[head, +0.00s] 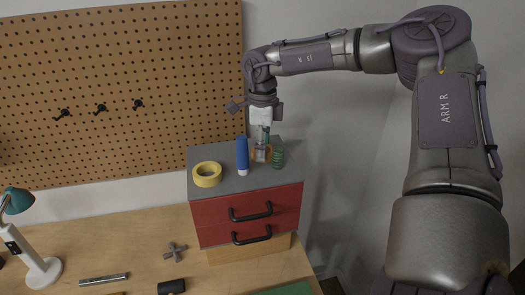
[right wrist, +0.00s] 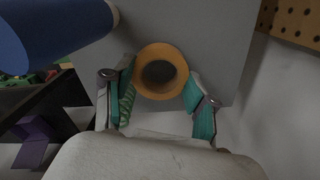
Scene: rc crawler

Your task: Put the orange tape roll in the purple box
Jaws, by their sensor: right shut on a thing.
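The orange tape roll (right wrist: 160,50) is between the two teal-padded fingers of my right gripper (right wrist: 160,80) in the right wrist view, with its hole facing the camera. The gripper is shut on it. In the head view my right gripper (head: 263,138) points down over the grey top of the red drawer unit, and the orange roll (head: 261,154) shows partly behind the fingers. I cannot tell whether the roll still touches the top. A purple shape (right wrist: 35,145) shows at the left of the right wrist view; I cannot tell if it is the purple box. My left gripper is out of view.
On the red drawer unit (head: 248,212), a blue cylinder (head: 242,157) stands close left of the gripper, a green item (head: 278,156) close right, and a yellow tape roll (head: 207,181) farther left. A pegboard (head: 150,90) stands behind. A lamp (head: 40,272) stands on the wooden bench (head: 140,235).

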